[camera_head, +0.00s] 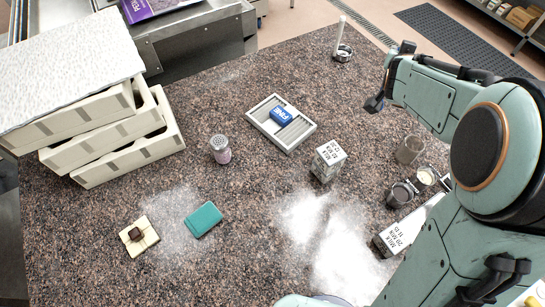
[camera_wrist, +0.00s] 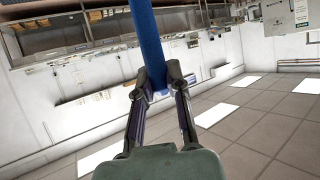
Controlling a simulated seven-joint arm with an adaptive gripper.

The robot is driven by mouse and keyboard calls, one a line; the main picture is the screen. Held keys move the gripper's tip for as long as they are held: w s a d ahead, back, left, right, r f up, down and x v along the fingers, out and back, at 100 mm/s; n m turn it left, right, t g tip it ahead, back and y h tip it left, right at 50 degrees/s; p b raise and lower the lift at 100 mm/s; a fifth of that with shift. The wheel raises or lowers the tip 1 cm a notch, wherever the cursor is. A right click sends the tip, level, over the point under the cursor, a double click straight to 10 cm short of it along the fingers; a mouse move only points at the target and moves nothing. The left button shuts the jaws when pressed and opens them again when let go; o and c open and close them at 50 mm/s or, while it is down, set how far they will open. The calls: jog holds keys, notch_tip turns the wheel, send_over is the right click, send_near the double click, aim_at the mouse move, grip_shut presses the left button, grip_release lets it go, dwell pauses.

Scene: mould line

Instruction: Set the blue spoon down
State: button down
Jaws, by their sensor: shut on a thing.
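The blue spoon (camera_wrist: 148,38) shows in the wrist view as a long blue shaft between the fingertips, running up out of the top of the picture. Its far end is out of view. My gripper (camera_wrist: 157,82) is shut on it. In the head view my gripper (camera_head: 375,100) is at the far right edge of the speckled worktop (camera_head: 260,215); I cannot make out the spoon there. The wrist view behind the spoon shows walls and floor, not the worktop.
Below and left of my arm are a slatted tray (camera_head: 255,112) with a blue block (camera_head: 281,115), a milk carton (camera_head: 328,160), a shaker (camera_head: 220,151) and a glass (camera_head: 408,150). A teal pad (camera_head: 203,220) lies front left. Stacked moulds (camera_head: 120,150) stand left.

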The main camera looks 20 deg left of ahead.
jog(key=s+a+n+y, duration=0.3)
jog(key=a+n+y, duration=0.15)
jog(key=a, duration=1.15)
jog(key=s+a+n+g+y, duration=0.7)
jog(key=s+a+n+y, duration=0.3)
jog(key=s+a, duration=1.5)
notch_tip(320, 180, down, 15)
jog(key=w+a, duration=0.1)
jog(key=w, duration=0.1)
jog(key=shift+a, duration=0.25)
jog(key=shift+w+f+h, duration=0.1)
jog(key=shift+h, duration=0.15)
jog(key=c, duration=1.4)
grip_release()
jog(key=o, duration=0.3)
